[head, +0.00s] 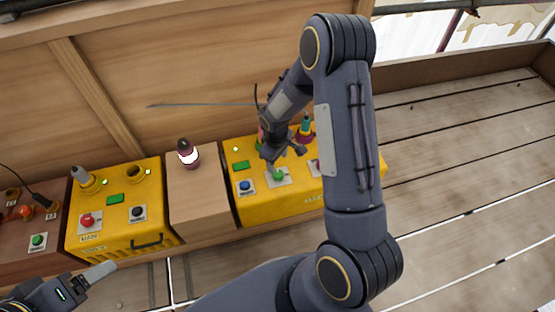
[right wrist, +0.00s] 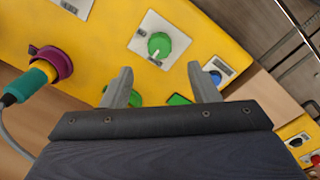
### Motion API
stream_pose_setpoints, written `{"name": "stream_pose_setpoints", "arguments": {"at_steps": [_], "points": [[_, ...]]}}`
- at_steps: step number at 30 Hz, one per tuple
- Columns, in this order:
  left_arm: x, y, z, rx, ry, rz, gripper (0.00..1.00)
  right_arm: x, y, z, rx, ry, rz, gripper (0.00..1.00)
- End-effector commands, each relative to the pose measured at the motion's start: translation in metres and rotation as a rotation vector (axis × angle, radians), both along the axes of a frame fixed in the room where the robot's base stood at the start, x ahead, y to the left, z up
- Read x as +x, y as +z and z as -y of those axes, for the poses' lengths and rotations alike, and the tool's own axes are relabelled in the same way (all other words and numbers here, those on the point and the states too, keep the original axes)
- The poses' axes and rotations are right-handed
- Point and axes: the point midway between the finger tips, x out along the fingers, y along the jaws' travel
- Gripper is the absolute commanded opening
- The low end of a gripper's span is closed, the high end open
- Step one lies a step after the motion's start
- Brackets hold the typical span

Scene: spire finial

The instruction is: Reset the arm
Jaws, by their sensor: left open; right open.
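My right arm (head: 345,140) reaches across the middle of the head view. Its gripper (head: 287,150) hangs above the right yellow box (head: 252,208). In the right wrist view the two grey fingers of this gripper (right wrist: 161,82) stand apart with nothing between them. A green knob (right wrist: 159,45) on a white plate lies beyond the fingertips; it also shows in the head view (head: 279,174). My left gripper (head: 97,274) is at the lower left, open and empty, in front of the left yellow box (head: 115,237).
A brown box (head: 50,255) is at far left. A teal and maroon plug (right wrist: 45,75) with a cable is near my right gripper. Plank floor (head: 470,170) at right is clear.

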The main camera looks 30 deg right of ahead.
Motion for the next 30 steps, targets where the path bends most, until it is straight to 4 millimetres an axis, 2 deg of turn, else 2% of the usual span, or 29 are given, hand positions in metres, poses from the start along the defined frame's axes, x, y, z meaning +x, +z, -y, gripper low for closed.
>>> {"name": "stream_pose_setpoints", "arguments": {"at_steps": [10, 14, 17, 20, 24, 27, 30], "points": [[0.0, 0.0, 0.0, 0.0, 0.0, 0.0, 0.77, 0.0, 0.0, 0.0, 0.0, -0.001, 0.001, 0.55], [0.0, 0.0, 0.0, 0.0, 0.0, 0.0, 0.77, -0.001, 0.019, 0.001, 0.015, -0.034, 0.02, 0.55], [0.0, 0.0, 0.0, 0.0, 0.0, 0.0, 0.77, -0.008, 0.056, 0.001, 0.051, -0.104, 0.057, 0.55], [0.0, 0.0, 0.0, 0.0, 0.0, 0.0, 0.77, -0.024, 0.105, -0.001, 0.107, -0.195, 0.107, 0.55], [0.0, 0.0, 0.0, 0.0, 0.0, 0.0, 0.77, -0.06, 0.166, -0.009, 0.198, -0.312, 0.171, 0.55], [0.0, 0.0, 0.0, 0.0, 0.0, 0.0, 0.77, -0.09, 0.202, -0.017, 0.264, -0.381, 0.216, 0.55], [0.0, 0.0, 0.0, 0.0, 0.0, 0.0, 0.77, -0.122, 0.229, -0.027, 0.328, -0.439, 0.258, 0.55]]}}
